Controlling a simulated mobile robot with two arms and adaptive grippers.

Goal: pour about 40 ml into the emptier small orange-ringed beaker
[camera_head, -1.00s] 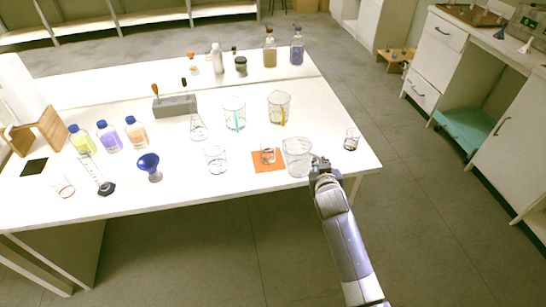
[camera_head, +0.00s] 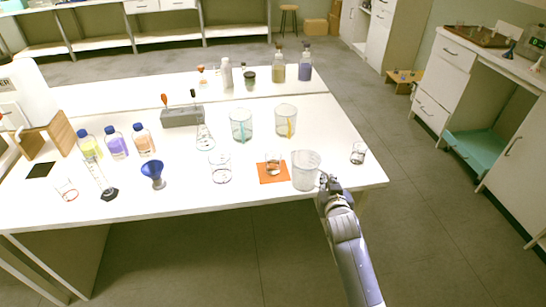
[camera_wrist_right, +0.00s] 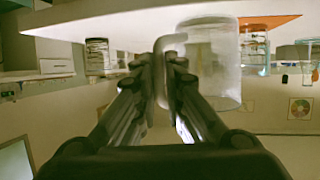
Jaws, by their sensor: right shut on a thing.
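A large clear jug (camera_head: 306,172) stands near the table's front edge, right of the orange mat. My right gripper (camera_head: 328,184) is at its right side, shut on its handle. In the right wrist view the handle runs between my fingers (camera_wrist_right: 172,68), beside the jug's cloudy wall (camera_wrist_right: 212,65). A small beaker (camera_head: 273,163) stands on the orange mat (camera_head: 262,178). Another small glass (camera_head: 66,189) with an orange-red ring at its base is at the far left. A third small beaker (camera_head: 358,153) is near the right edge. Their liquid levels are too small to read. My left gripper is out of view.
Another clear beaker (camera_head: 220,168) stands left of the mat. Two larger beakers with a blue (camera_head: 241,127) and a yellow stick (camera_head: 285,121) stand behind. A blue funnel (camera_head: 153,172) and several capped bottles (camera_head: 116,143) are on the left. The table's right front corner is clear.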

